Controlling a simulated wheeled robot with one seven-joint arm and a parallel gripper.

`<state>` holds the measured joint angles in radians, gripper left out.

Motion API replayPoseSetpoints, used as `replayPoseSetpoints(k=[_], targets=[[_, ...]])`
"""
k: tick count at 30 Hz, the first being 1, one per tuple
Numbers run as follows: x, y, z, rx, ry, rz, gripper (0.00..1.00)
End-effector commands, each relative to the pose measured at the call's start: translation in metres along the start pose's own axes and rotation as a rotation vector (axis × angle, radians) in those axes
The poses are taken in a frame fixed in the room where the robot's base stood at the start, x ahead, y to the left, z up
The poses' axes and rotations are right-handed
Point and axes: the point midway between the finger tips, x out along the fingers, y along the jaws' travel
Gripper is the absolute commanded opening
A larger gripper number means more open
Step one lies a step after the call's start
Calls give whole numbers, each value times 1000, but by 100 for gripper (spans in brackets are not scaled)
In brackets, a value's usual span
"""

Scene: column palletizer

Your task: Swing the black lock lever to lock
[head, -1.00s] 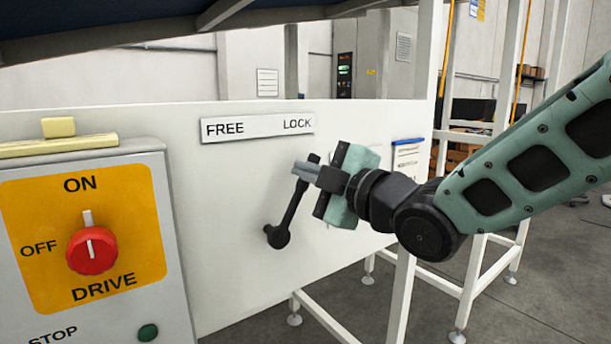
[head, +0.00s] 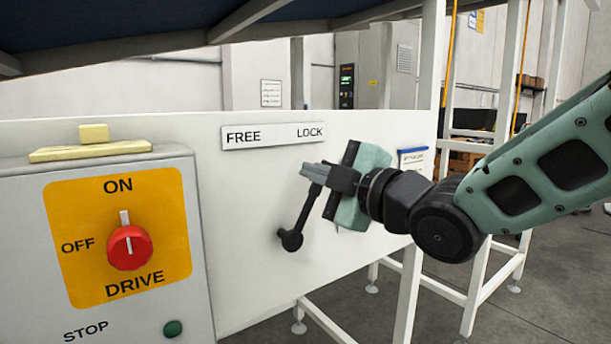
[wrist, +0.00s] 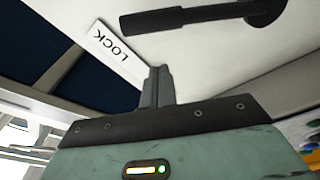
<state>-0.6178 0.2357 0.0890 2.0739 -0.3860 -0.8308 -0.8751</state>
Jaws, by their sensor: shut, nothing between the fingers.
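The black lock lever (head: 305,212) is mounted on a white panel. Its round pivot is at the bottom and its arm tilts up and to the right, toward the word LOCK on the label strip (head: 273,135). My gripper (head: 306,172) is shut and empty, its fingertips in front of the lever's upper end, which they hide in the head view. In the wrist view the lever (wrist: 190,18) crosses the top, and a gap shows between it and my shut fingers (wrist: 157,85).
A grey control box (head: 45,215) with a red DRIVE knob (head: 129,248) stands at the left. A blue-edged paper (head: 413,160) is on the panel at the right, behind my gripper. White frame legs (head: 408,290) stand below. The panel around the lever's pivot is clear.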

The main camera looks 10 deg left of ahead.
Motion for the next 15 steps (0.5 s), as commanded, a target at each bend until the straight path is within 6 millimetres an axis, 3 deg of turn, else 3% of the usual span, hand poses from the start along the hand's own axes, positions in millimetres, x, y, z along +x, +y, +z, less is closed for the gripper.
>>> replayPoseSetpoints(k=[9,15], targets=[[-54,-1,-1,-1,3,1,0],[-68,-1,-2,-1,4,1,0]])
